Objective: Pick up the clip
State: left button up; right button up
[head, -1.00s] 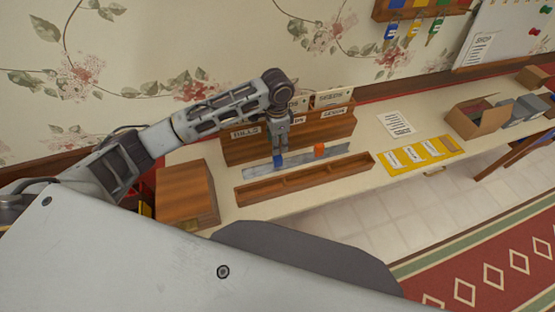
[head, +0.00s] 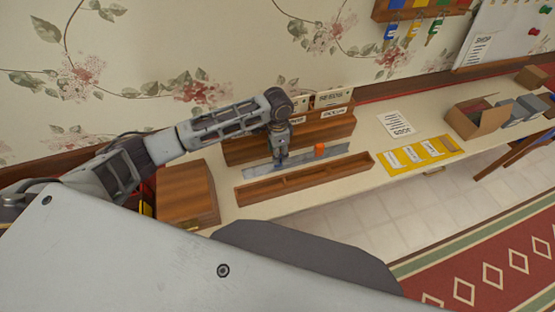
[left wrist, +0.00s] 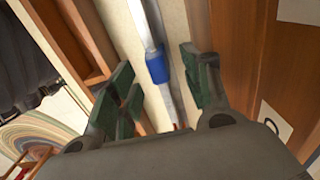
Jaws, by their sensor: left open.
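A blue clip (left wrist: 157,68) sits on a grey metal strip (left wrist: 146,22) in the left wrist view. My left gripper (left wrist: 160,88) is open, with one green-padded finger on each side of the strip near the blue clip. I cannot tell whether either finger touches it. In the head view my left gripper (head: 280,160) points down over the metal strip (head: 255,167) and hides the blue clip. An orange clip (head: 320,150) sits farther right along the strip. My right gripper is not in view.
A long wooden tray (head: 300,182) lies in front of the strip, and a wooden file box (head: 330,128) with labelled dividers stands behind it. A wooden case (head: 186,192) is to the left. A yellow labelled sheet (head: 418,156) and an open cardboard box (head: 478,118) lie right.

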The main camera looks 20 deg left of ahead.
pick_arm(q)
jog(key=shift+d+f+p, duration=0.2)
jog(key=shift+f+p, duration=0.1)
jog(key=shift+f, duration=1.9)
jog(key=c, duration=0.9)
